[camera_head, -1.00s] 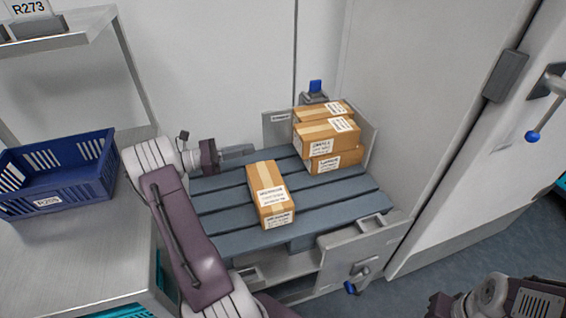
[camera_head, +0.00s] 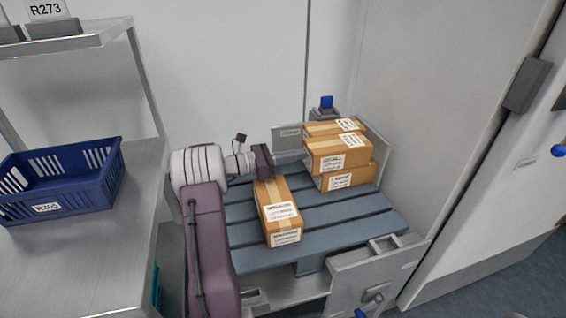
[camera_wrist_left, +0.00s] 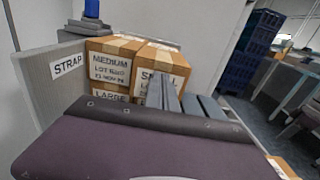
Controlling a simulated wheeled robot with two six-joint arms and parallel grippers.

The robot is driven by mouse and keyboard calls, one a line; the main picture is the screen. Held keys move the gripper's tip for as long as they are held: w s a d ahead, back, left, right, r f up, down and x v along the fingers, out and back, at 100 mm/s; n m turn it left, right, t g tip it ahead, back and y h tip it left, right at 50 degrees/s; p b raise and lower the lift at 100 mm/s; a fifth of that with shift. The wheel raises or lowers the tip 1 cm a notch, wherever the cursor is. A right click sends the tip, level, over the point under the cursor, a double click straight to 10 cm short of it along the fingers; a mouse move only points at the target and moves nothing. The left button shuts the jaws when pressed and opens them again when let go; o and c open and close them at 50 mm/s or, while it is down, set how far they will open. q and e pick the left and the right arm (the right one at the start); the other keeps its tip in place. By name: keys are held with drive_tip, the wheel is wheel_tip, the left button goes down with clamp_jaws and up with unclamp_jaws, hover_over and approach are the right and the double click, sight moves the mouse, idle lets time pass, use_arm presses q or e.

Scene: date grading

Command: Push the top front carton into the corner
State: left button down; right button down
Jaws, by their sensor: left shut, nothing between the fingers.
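The top front carton (camera_head: 337,160), brown with pale tape, sits on a lower carton (camera_head: 348,177) in the stack at the pallet's back right corner. In the left wrist view it is the box marked SMALL (camera_wrist_left: 165,62). Beside it, further back, is another top carton (camera_head: 318,129), marked MEDIUM (camera_wrist_left: 110,62) in the wrist view. My left gripper (camera_head: 303,156) is shut and empty, its fingers pointing right at the top front carton's left side. The tips are at or very near it; I cannot tell if they touch. My right gripper is out of view.
A single carton (camera_head: 279,217) lies on the blue-grey pallet (camera_head: 345,218), below my left wrist. Grey upright panels (camera_head: 287,139) border the corner. A blue crate (camera_head: 60,185) stands on the steel table at left. The pallet's front right is clear.

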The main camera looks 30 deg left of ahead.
sight(309, 153)
use_arm(q)
drive_tip(key=shift+w+d, duration=0.2)
drive_tip(key=p+x, duration=0.2)
drive_tip(key=x, duration=0.1)
drive_tip(key=shift+r, duration=0.25)
drive_tip(key=shift+w+d+f, duration=0.2)
drive_tip(key=shift+s+a, duration=0.1)
